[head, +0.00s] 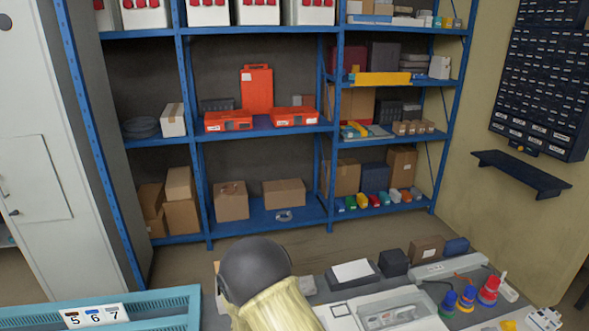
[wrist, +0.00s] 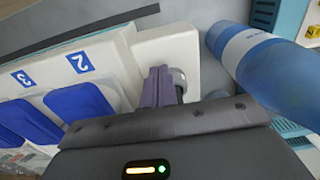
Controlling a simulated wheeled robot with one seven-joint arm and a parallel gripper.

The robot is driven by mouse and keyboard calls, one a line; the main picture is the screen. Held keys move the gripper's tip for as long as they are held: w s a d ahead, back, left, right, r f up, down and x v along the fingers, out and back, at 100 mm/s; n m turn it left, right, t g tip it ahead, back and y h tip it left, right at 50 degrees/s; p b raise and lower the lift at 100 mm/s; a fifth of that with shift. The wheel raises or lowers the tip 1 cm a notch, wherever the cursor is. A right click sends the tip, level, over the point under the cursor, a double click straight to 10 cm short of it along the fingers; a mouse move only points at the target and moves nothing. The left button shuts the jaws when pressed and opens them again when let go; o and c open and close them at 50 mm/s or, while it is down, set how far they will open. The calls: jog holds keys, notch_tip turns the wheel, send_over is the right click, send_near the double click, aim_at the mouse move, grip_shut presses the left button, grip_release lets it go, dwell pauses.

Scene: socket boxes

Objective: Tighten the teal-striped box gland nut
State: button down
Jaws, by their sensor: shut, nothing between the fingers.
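The wrist view shows a cream socket box (wrist: 120,75) with blue socket covers (wrist: 80,107) and blue number labels 2 and 3. My gripper is not visible in the head view.
A blue cylinder with a white band (wrist: 262,62) lies close on the right in the wrist view. In the head view, a teal rack labelled 5 6 7 (head: 150,312) is at lower left. Cluttered bench items, including red and blue plugs (head: 488,291), stand lower right. Blue shelving (head: 265,215) is behind.

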jog(key=shift+w+a, duration=0.2)
dwell(0.7)
jog(key=shift+s+a, duration=0.2)
jog(key=shift+a, duration=0.45)
jog(key=shift+s, duration=0.1)
jog(key=shift+s+d, duration=0.1)
jog(key=shift+s, duration=0.25)
jog(key=shift+r, duration=0.1)
notch_tip(320, 180, up, 6)
jog(key=p, duration=0.4)
jog(key=shift+p, duration=0.4)
